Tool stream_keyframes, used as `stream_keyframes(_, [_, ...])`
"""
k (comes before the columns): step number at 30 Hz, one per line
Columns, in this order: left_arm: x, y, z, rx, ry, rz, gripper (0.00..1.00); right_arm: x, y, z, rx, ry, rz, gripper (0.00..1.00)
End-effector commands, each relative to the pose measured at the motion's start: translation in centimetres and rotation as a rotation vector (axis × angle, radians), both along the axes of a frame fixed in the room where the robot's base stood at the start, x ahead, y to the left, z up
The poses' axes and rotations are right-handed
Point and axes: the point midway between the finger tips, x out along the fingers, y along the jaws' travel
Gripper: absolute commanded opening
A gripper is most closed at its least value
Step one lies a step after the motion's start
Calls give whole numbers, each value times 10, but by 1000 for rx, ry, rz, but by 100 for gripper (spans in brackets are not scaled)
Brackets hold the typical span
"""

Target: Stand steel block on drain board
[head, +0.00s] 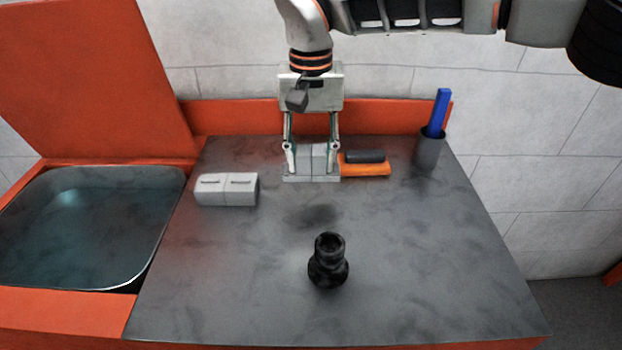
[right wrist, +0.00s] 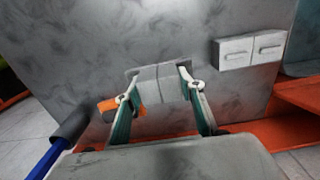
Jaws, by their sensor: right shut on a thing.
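My right gripper (head: 312,165) hangs over the back middle of the grey drain board (head: 410,260), pointing down. It is shut on a light grey steel block (head: 318,156) with a seam down its middle. The block also shows between the fingertips in the right wrist view (right wrist: 158,84). It looks upright; a dark patch like a shadow lies on the board in front of it. I cannot tell for certain whether its underside touches the board. My left gripper is not in view.
A pale two-part block with slots (head: 226,189) sits left, beside the water-filled basin (head: 85,225). An orange-and-dark item (head: 365,165) lies just right of the gripper. A grey cup (head: 429,150) holds a blue stick. The board's right side is clear.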

Motion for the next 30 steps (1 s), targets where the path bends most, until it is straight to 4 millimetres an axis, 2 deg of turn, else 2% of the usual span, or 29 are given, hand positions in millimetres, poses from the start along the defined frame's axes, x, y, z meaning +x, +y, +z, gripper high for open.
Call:
stream_keyframes(5, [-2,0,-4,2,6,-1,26,0,0,-13,1,-1,-1,0])
stream_keyframes(13, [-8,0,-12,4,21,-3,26,0,0,-53,2,0,-1,0])
stream_keyframes(26, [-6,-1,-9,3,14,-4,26,1,0,-57,2,-3,-1,0])
stream_keyframes(27, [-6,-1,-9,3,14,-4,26,0,0,-59,1,-2,0,46])
stream_keyframes(28, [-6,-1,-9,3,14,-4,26,0,0,-59,1,-2,-1,54])
stream_keyframes(30, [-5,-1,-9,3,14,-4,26,0,0,-59,0,-1,0,55])
